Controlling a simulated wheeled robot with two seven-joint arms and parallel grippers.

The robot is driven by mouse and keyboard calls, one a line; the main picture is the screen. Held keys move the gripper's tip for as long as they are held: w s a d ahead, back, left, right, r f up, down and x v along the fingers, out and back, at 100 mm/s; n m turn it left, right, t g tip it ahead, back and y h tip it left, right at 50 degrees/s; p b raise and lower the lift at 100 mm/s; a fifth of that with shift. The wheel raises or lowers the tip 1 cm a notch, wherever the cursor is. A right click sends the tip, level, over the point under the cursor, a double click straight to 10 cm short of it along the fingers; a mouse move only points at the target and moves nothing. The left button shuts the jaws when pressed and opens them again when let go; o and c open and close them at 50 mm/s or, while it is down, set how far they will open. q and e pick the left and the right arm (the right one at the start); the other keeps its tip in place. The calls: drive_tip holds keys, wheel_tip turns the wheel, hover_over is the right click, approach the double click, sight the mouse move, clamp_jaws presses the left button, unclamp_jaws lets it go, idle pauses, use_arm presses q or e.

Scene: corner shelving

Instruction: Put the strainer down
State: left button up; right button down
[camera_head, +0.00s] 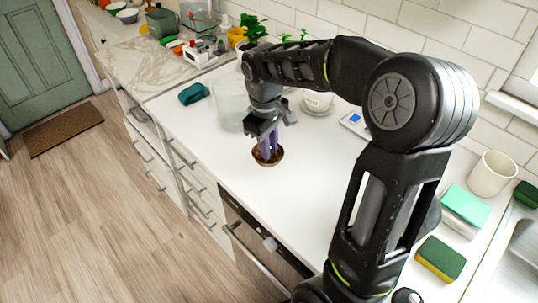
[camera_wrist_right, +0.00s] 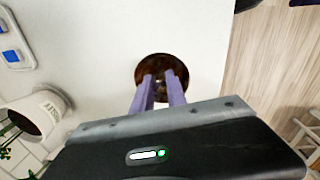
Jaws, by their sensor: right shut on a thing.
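The strainer (camera_head: 267,157) is a small brown round bowl shape over the white counter, in the middle of the head view. It also shows as a dark brown round shape (camera_wrist_right: 160,63) in the right wrist view. My right gripper (camera_head: 268,148) points down, its purple fingers shut on the strainer. In the right wrist view the fingertips (camera_wrist_right: 162,84) overlap the strainer's near side and hide part of it. I cannot tell whether the strainer touches the counter or hangs just above it. My left gripper is not in view.
The white counter (camera_head: 225,160) is clear in front of and left of the strainer. A white pot (camera_head: 318,102) and a scale (camera_head: 355,124) are near the wall. The counter's front edge is close.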

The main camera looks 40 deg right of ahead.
drive_tip(key=shift+f, duration=1.9)
drive_tip(key=shift+f, duration=0.1)
drive_tip(key=c, duration=1.3)
unclamp_jaws()
drive_tip(key=shift+c, duration=0.2)
wheel_tip(320, 180, up, 12)
drive_tip(key=a, duration=0.1)
drive_tip(key=shift+s, duration=0.15)
